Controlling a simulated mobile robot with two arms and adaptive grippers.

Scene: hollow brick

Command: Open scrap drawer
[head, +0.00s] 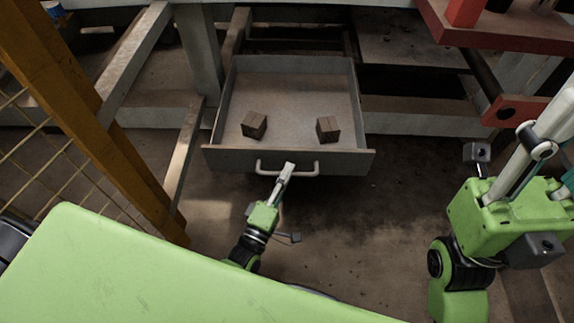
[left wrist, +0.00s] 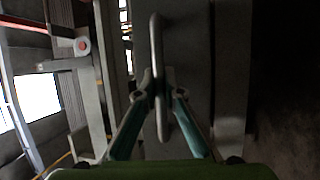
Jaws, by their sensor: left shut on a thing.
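The scrap drawer (head: 290,85) is pulled out from under the bench, and its inside shows in the head view. Two brown blocks lie in it, one at the left (head: 254,125) and one at the right (head: 328,129). Its front carries a pale bar handle (head: 305,169), which also shows in the left wrist view (left wrist: 156,45). My left gripper (head: 288,168) is shut on the handle, left of its middle in the head view. In the left wrist view its fingers (left wrist: 159,85) close around the bar. My right gripper's fingers are not visible; only its arm shows at the right.
An orange post with a wire fence (head: 95,110) stands at the left. A red tabletop (head: 500,28) is at the upper right. The grey bench frame (head: 420,117) flanks the drawer. Bare floor (head: 340,230) lies in front of the drawer.

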